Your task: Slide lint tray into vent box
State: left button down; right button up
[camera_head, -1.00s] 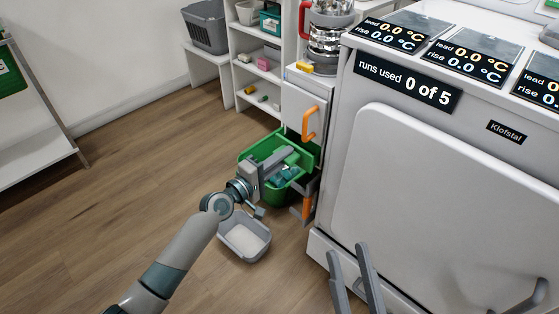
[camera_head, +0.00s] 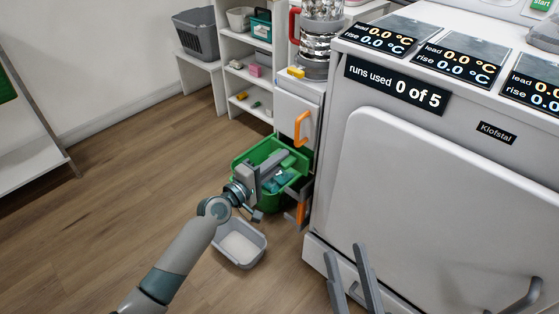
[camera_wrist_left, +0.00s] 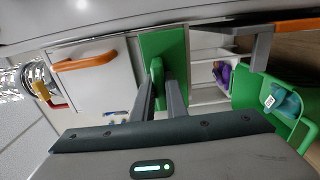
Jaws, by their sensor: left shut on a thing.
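My left gripper (camera_head: 279,161) reaches in over the green bin beside the white cabinet. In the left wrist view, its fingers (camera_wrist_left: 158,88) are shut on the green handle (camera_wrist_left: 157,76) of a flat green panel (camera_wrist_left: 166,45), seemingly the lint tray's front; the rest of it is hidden. In the head view the arm and fingers cover much of it. The white cabinet (camera_head: 297,92) with an orange handle (camera_head: 303,129) may be the vent box; I cannot tell for sure. My right gripper (camera_head: 345,262) is open and empty, low in front of the large white machine.
The green bin (camera_head: 241,167) holds teal items. A grey tub (camera_head: 239,245) with white contents stands on the floor beneath my left arm. The white machine (camera_head: 440,190) fills the right side. A white shelf (camera_head: 225,70) stands behind. The floor at left is clear.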

pick_arm(q)
jog(key=shift+w+d, duration=0.35)
jog(key=shift+w, duration=0.1)
dwell(0.6)
jog(key=shift+w+d, duration=0.3)
jog(key=shift+w, duration=0.15)
dwell(0.3)
jog(key=c, duration=1.7)
grip_release()
